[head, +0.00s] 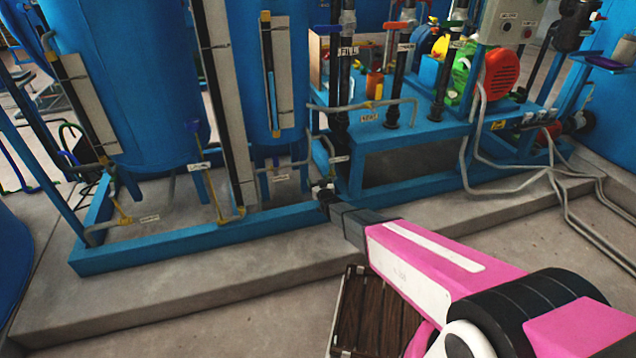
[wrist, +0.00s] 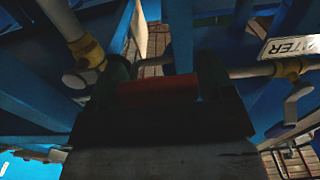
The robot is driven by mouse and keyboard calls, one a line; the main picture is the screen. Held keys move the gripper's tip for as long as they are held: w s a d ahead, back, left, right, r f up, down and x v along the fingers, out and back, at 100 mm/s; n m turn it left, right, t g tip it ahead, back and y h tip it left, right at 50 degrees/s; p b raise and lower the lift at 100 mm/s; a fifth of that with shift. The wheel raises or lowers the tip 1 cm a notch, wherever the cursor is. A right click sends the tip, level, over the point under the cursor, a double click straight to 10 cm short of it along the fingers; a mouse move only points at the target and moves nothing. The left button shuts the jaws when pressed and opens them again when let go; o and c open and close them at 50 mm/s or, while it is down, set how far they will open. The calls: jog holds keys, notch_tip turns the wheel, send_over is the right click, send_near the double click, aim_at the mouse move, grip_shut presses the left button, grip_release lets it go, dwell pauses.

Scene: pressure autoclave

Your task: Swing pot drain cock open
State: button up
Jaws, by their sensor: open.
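A pipe with a brass-coloured fitting (wrist: 86,51) lies to the left of the fingers. Another brass-coloured fitting (wrist: 290,68) with a pale lever (wrist: 293,106) is to the right, under a tag partly reading "TER" (wrist: 290,46). I cannot tell which fitting is the pot drain cock.
Blue frame rails (head: 190,240) run along a concrete plinth (head: 170,285). Tall blue tanks (head: 125,80) stand behind. A blue stand with a dark panel (head: 415,160) is right of my gripper, with loose grey hoses (head: 525,178). A brown slatted piece (head: 375,315) lies on the floor.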

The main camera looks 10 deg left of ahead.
jog(key=c, duration=1)
jog(key=shift+f, duration=0.15)
jog(key=f+n, duration=0.2)
jog(key=n, duration=0.1)
jog(key=w+d+f+n, duration=0.1)
jog(key=f+n, duration=0.1)
jog(key=n, duration=0.2)
jog(key=d+f+n, duration=0.1)
jog(key=f+n, duration=0.2)
jog(key=shift+w+d+n, duration=0.2)
jog(key=shift+w+n, duration=0.05)
jog(key=shift+n, duration=0.05)
jog(key=n, duration=0.1)
jog(key=d+f+n, duration=0.1)
jog(key=shift+w+d+f+n, duration=0.1)
jog(key=shift+w+d+n, duration=0.05)
jog(key=shift+w+n, duration=0.2)
jog(key=shift+w+d+f+n, duration=0.15)
jog(key=shift+w+d+n, duration=0.15)
jog(key=shift+d+n, duration=0.35)
jog(key=shift+w+d+f+n, duration=0.2)
jog(key=shift+w+d+n, duration=0.1)
jog(key=shift+n, duration=0.6)
jog(key=shift+w+d+f+n, duration=0.15)
jog(key=shift+w+d+n, duration=0.15)
jog(key=shift+d+n, duration=0.35)
jog(key=shift+a+n, duration=0.15)
jog(key=shift+n, duration=0.1)
